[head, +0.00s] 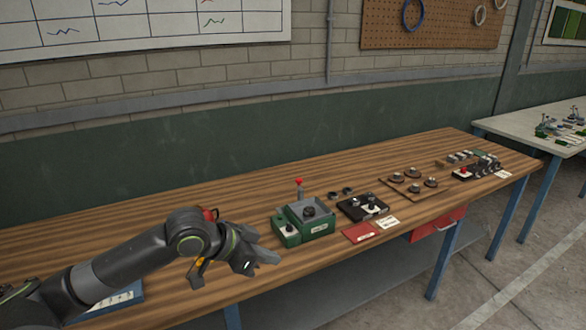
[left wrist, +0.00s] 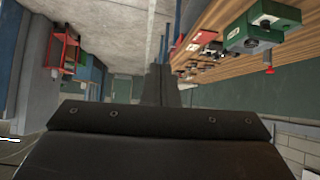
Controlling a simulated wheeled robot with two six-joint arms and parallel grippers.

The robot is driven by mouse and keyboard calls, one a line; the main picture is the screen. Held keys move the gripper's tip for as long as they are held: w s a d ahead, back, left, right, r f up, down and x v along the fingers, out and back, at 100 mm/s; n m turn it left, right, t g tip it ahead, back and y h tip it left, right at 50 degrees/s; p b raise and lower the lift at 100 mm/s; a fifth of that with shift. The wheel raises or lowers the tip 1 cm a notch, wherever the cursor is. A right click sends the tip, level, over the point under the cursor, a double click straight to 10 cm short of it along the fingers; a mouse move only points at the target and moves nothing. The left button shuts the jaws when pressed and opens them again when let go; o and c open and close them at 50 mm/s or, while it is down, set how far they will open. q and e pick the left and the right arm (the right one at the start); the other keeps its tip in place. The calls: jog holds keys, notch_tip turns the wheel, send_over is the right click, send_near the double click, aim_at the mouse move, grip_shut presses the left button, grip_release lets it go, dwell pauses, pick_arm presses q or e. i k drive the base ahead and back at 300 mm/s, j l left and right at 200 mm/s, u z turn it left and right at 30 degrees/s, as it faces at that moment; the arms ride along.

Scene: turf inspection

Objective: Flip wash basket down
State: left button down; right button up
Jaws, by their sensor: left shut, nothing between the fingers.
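No wash basket can be made out for certain, and the small labels are unreadable. A green box device (head: 305,218) with a dark knob and a red-topped post stands on the wooden bench; it also shows upside down in the left wrist view (left wrist: 262,26). A black switch panel (head: 362,207) with small levers lies to its right. My left gripper (head: 268,257) is shut and empty, in front of the green device near the bench's front edge, apart from it. In the left wrist view its dark fingers (left wrist: 162,88) point away from the camera. My right gripper is not in view.
A red card (head: 361,232), a brown board with round knobs (head: 415,186) and another black panel (head: 475,170) lie further right. A red drawer (head: 437,225) hangs below. A pale table (head: 530,123) stands at far right.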

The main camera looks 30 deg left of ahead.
aim_at(295, 208)
jog(key=i+j, duration=1.4)
